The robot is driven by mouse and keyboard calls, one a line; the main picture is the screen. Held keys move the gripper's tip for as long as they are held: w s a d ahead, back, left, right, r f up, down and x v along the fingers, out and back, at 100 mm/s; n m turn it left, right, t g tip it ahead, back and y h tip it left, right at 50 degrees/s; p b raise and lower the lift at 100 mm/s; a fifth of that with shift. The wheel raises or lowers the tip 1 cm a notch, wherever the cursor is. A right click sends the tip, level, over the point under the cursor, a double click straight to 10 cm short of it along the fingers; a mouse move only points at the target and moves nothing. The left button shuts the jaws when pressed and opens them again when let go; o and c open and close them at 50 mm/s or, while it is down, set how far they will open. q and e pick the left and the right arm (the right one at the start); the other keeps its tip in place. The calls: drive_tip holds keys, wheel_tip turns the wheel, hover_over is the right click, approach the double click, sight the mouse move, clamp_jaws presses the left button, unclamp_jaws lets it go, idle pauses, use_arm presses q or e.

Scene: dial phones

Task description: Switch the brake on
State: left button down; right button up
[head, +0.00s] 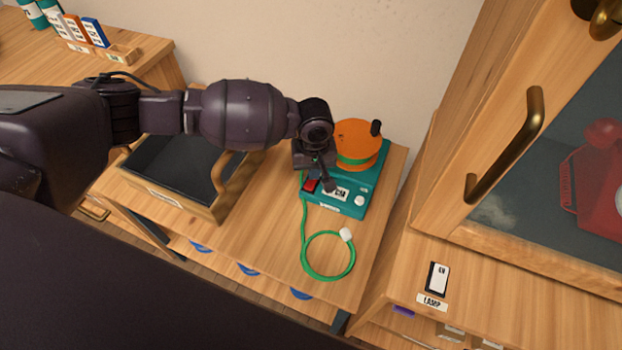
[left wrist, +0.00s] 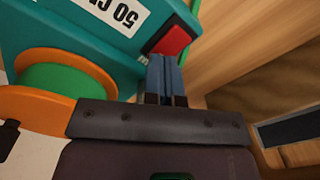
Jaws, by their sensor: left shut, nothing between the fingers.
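A teal machine (head: 345,205) stands on the wooden table, with an orange reel (head: 357,138) and a black crank knob on top. A red rocker switch (head: 311,185) sits at its left front, beside a white label. The switch also shows in the left wrist view (left wrist: 172,38). My left gripper (head: 327,184) points down at the machine, close to the switch. In the left wrist view its blue-grey fingers (left wrist: 164,66) are shut and empty, with tips just beside the red switch. I cannot tell whether they touch it. My right gripper is not in view.
A green cable (head: 328,278) with a white end lies coiled on the table in front. A dark-bottomed wooden tray (head: 230,205) with a handle is at left. A glass-door cabinet (head: 480,195) with a brass handle stands at right, above a lamp switch (head: 437,278).

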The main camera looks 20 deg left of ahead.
use_arm(q)
drive_tip(key=shift+f, duration=0.45)
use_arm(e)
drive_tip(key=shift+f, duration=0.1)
use_arm(q)
drive_tip(key=shift+r, duration=0.1)
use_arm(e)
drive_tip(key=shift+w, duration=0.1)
use_arm(q)
drive_tip(key=shift+r+p, duration=1.95)
drive_tip(key=shift+r, duration=0.85)
drive_tip(key=shift+r+p, duration=0.5)
drive_tip(key=shift+r, duration=0.2)
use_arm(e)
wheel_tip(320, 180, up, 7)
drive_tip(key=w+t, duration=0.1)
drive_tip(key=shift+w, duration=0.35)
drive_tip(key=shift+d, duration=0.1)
